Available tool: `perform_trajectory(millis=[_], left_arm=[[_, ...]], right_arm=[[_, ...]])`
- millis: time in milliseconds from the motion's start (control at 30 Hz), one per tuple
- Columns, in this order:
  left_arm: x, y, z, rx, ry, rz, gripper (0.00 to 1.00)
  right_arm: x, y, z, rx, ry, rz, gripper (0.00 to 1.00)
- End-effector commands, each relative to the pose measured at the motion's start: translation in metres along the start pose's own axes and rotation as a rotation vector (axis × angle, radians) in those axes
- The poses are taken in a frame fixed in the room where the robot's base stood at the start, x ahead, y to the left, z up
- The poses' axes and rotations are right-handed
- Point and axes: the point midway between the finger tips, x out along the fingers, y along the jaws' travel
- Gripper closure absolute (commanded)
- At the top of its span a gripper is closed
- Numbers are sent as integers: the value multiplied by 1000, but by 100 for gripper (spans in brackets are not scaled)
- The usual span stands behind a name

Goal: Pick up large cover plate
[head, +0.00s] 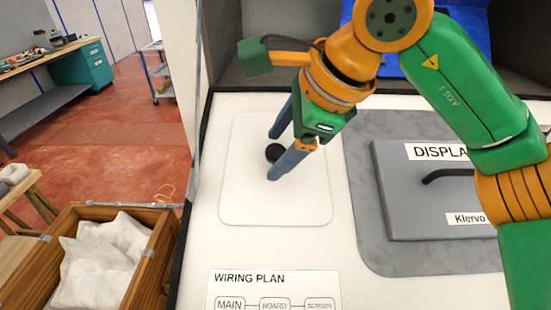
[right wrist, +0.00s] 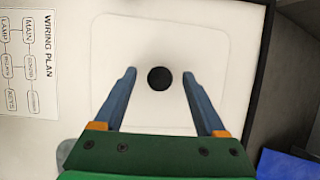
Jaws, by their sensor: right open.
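The large cover plate (head: 245,195) appears as a white, rounded-corner square lying flat on the white worktop, and it also shows in the right wrist view (right wrist: 120,32). A round black knob (head: 273,152) stands near its middle; the right wrist view shows it too (right wrist: 159,78). My right gripper (head: 271,157) is open and empty above the plate. Its blue fingers lie on either side of the knob, with visible gaps in the right wrist view (right wrist: 160,74). I cannot tell the exact height of the fingertips. My left gripper is not in view.
Right of the plate, a grey display unit (head: 405,215) with a black handle sits on a dark grey mat (head: 368,245). A wiring plan sheet (head: 250,290) lies in front. A wooden crate (head: 165,255) with white packing stands left. A blue bin (head: 470,30) is at the back.

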Motion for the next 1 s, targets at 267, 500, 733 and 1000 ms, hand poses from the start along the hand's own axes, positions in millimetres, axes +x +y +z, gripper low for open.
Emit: perform_trajectory(millis=[267,500,733,1000], left_arm=[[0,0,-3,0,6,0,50],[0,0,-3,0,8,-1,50],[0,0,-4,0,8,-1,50],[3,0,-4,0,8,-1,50]], right_arm=[[0,0,0,0,0,0,67],[-1,0,0,0,-1,-1,100],[-2,-1,1,0,-1,-2,100],[-40,-12,9,2,-1,-7,100]])
